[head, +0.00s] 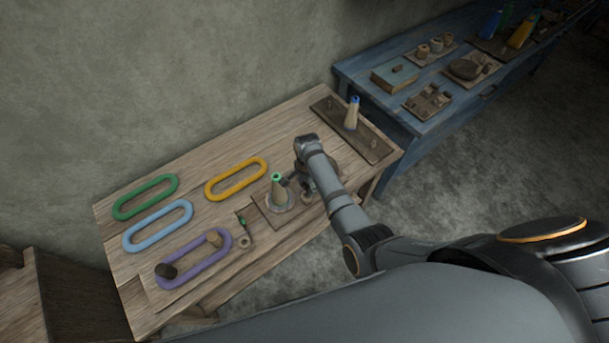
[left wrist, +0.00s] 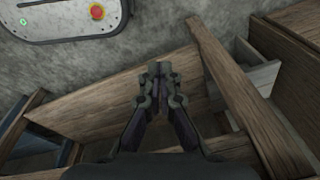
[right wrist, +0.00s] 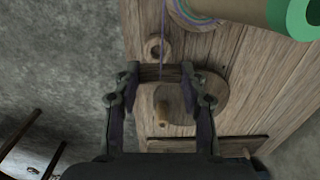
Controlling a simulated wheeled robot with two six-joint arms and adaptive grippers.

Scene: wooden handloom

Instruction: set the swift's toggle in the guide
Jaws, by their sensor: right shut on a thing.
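My right gripper (right wrist: 160,82) is shut on a short dark wooden bar, apparently the toggle (right wrist: 160,73), which spans crosswise between its fingertips. A thin purple-blue thread (right wrist: 163,30) runs down to the bar. Just beyond the bar is a small wooden piece with a round hole (right wrist: 152,49), possibly the guide; I cannot tell whether the bar touches it. In the head view my right gripper (head: 304,180) is low over the bench, right of the green-topped cone, and its arm hides part of the bar. My left gripper (left wrist: 160,72) looks shut and empty, away from the bench top.
The green-topped cone (head: 278,190) stands close by. A blue-topped cone (head: 352,112) stands farther right. A blue table (head: 385,90) is behind.

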